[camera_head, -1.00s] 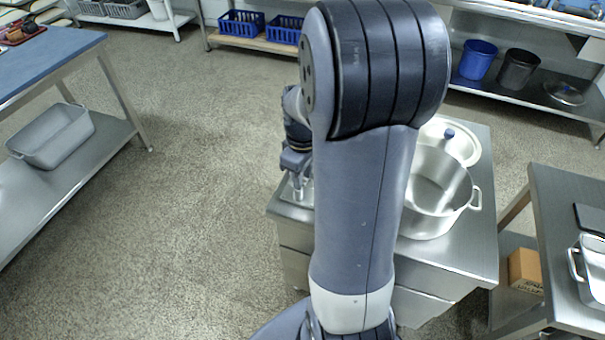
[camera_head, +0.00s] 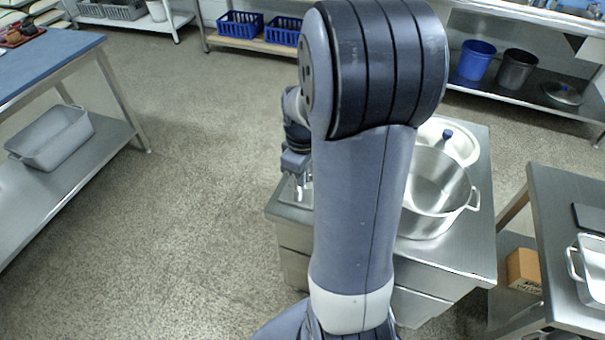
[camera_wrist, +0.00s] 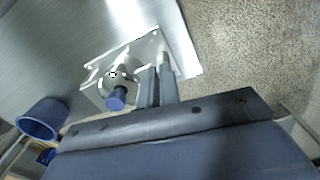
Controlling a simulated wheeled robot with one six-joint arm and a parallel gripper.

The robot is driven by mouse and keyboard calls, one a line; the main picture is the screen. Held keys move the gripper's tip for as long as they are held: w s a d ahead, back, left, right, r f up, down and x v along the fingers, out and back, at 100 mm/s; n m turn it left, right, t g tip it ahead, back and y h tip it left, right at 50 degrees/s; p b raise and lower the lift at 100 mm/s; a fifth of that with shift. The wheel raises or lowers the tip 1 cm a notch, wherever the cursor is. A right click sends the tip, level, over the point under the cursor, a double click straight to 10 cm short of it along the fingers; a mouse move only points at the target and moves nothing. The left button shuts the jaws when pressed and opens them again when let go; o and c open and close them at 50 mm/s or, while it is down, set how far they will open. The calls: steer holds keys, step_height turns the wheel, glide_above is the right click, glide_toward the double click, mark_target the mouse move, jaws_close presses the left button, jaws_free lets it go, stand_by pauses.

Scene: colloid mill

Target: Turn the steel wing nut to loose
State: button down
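A shiny steel fitting with a blue cap (camera_wrist: 115,98) sits on a pale mounting plate (camera_wrist: 98,92) near the corner of the steel counter in the wrist view. I cannot clearly pick out the steel wing nut. My gripper (camera_wrist: 158,68) is just right of the blue cap, over the plate. Its two dark fingers stand close together, and bright metal shows at their tips. I cannot tell whether they hold it. In the head view my gripper (camera_head: 299,186) points down at the counter's left edge, and my arm hides much of the fitting.
A large steel pot (camera_head: 432,200) and a round lid with a blue knob (camera_head: 462,146) are on the steel counter (camera_head: 470,252), right of my arm. A side table (camera_head: 570,195) stands to the right. Open floor (camera_head: 200,190) lies to the left.

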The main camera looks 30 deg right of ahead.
steer(key=shift+w+n, duration=0.25)
steer(key=shift+n, duration=0.65)
steer(key=c, duration=1.5)
jaws_free()
steer(key=shift+a, duration=0.1)
steer(key=shift+c, duration=0.2)
steer(key=shift+r, duration=0.1)
step_height(320, 180, up, 11)
steer(key=p, duration=0.1)
steer(key=shift+f+p, duration=0.2)
steer(key=shift+p, duration=0.1)
